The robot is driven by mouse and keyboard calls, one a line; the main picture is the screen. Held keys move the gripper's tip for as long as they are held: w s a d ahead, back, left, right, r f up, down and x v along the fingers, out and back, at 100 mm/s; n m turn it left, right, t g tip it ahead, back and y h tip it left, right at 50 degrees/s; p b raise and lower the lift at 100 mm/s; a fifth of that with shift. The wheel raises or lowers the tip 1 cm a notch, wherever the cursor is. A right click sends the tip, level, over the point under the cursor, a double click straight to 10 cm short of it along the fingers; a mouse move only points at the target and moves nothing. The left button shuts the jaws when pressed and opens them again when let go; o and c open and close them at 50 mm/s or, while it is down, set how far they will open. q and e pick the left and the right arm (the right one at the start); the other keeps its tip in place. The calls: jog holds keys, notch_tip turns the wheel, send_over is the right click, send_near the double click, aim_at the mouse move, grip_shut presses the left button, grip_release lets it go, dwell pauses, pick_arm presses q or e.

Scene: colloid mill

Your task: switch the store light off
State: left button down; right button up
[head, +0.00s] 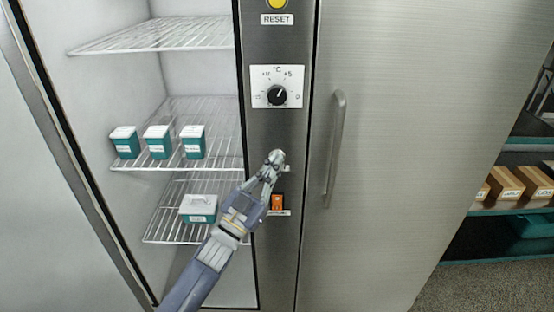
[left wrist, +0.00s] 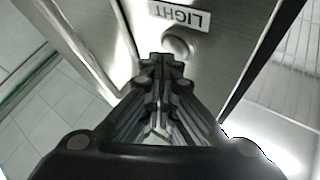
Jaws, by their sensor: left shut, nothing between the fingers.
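The store is a steel cabinet with a control strip (head: 279,130) between its open shelf space and a closed door. In the left wrist view a label reading LIGHT (left wrist: 180,16) appears upside down, with a round pale button (left wrist: 178,46) beside it. My left gripper (head: 275,158) is shut and empty in front of the strip. In the left wrist view its fingertips (left wrist: 163,65) are close to the button; I cannot tell whether they touch it. In the head view the gripper hides the button. The shelf space looks bright. My right gripper is not in view.
Below the gripper is an orange switch (head: 277,202). Above are a temperature dial (head: 278,95) and a yellow RESET button (head: 277,4). Several teal-and-white boxes stand on wire shelves (head: 150,36) at left. A door handle (head: 335,150) projects at right.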

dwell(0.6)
pick_arm(q)
jog(key=shift+w, duration=0.1)
jog(key=shift+w, duration=0.35)
jog(key=shift+s, duration=0.55)
